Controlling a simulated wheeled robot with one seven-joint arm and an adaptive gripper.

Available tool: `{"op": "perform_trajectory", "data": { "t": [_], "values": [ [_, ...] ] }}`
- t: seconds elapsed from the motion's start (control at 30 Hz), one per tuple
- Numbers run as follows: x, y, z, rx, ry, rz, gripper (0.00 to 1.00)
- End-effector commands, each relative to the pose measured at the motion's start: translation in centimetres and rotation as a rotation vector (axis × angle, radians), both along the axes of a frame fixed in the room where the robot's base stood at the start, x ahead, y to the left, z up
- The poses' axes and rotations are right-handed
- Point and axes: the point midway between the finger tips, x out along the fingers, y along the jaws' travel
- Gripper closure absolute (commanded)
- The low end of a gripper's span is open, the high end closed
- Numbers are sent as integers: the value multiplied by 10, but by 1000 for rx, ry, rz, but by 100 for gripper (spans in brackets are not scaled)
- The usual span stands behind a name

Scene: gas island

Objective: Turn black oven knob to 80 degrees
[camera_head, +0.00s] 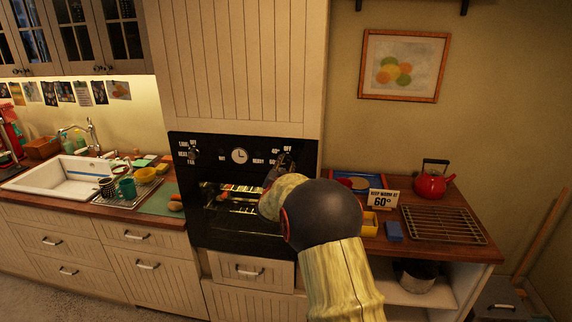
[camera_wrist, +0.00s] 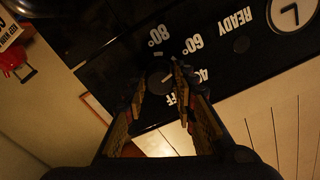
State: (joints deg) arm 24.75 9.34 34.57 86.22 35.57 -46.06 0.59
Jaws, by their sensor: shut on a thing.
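The black oven knob (camera_wrist: 158,81) is on the black control panel and shows between my two fingertips in the wrist view. A short white mark on it slants up and right, roughly toward the side with the 60° and 40 labels; its exact reading is hard to tell. The 80° label (camera_wrist: 158,35) is above the knob in that view, with 60° to its right and OFF below. My gripper (camera_wrist: 160,86) is closed around the knob. In the head view, my gripper (camera_head: 284,162) reaches the panel's right end and covers most of the knob.
The oven (camera_head: 238,190) is built into a cream cabinet, with a clock (camera_head: 239,155) mid-panel. To the right, a counter holds a "Keep warm at 60°" sign (camera_head: 383,199), a wire rack (camera_head: 444,224) and a red kettle (camera_head: 433,184). A sink (camera_head: 62,179) is at left.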

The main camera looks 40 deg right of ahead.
Motion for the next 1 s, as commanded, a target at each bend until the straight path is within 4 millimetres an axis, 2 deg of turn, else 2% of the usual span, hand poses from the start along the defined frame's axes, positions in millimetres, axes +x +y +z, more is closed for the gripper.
{"op": "perform_trajectory", "data": {
  "t": [0.6,1.0],
  "values": [
    [0,1,-2,-373,445,3,98],
    [0,1,-3,-544,648,3,98]
  ]
}}
